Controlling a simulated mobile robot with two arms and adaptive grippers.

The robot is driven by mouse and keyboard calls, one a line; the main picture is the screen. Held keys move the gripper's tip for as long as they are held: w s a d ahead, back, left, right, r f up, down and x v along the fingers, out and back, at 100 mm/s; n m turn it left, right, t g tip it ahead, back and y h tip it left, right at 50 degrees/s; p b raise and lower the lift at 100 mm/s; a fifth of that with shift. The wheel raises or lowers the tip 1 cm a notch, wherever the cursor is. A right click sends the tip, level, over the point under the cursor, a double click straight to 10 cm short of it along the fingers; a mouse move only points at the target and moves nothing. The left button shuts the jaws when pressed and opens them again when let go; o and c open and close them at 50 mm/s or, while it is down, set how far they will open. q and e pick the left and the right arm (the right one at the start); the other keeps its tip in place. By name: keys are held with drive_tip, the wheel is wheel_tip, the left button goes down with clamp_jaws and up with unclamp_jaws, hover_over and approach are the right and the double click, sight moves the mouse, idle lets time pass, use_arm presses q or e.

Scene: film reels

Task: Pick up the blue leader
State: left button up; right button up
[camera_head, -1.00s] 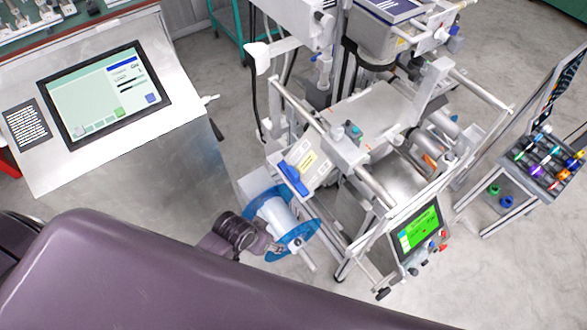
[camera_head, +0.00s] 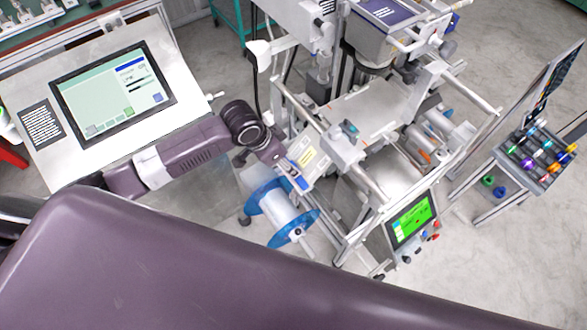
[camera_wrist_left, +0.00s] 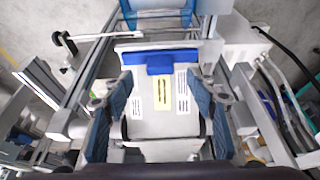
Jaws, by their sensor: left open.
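The blue leader (camera_wrist_left: 172,62) is a short blue strip at the end of a pale, labelled plate on the machine. In the head view, part of the leader (camera_head: 301,184) shows just beside my left gripper (camera_head: 287,168), which partly hides it. In the left wrist view, my left gripper (camera_wrist_left: 159,82) is open. Its two fingers stand on either side of the plate's labels, and the leader lies between and slightly beyond the fingertips. Nothing is held between the fingers. My right gripper is not in view.
A blue-flanged reel (camera_head: 283,213) hangs on the machine just below the leader. Metal rails (camera_head: 303,105) run close around the plate. A console with a screen (camera_head: 113,92) stands at left, and a cart of colourful items (camera_head: 538,155) at right.

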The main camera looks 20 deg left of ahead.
use_arm(q)
drive_tip(key=p+x, duration=0.1)
drive_tip(key=x, duration=0.3)
drive_tip(key=shift+w+d+f, duration=0.15)
drive_tip(key=shift+w+f, duration=0.1)
drive_tip(key=shift+f, duration=0.4)
drive_tip(key=c, duration=1.4)
drive_tip(key=shift+o, duration=0.2)
drive_tip(key=shift+r, duration=0.55)
wheel_tip(320, 180, up, 8)
drive_tip(key=shift+r+b, duration=0.2)
drive_tip(key=shift+b, duration=0.45)
drive_tip(key=shift+r, duration=0.3)
drive_tip(key=shift+s+f, duration=0.1)
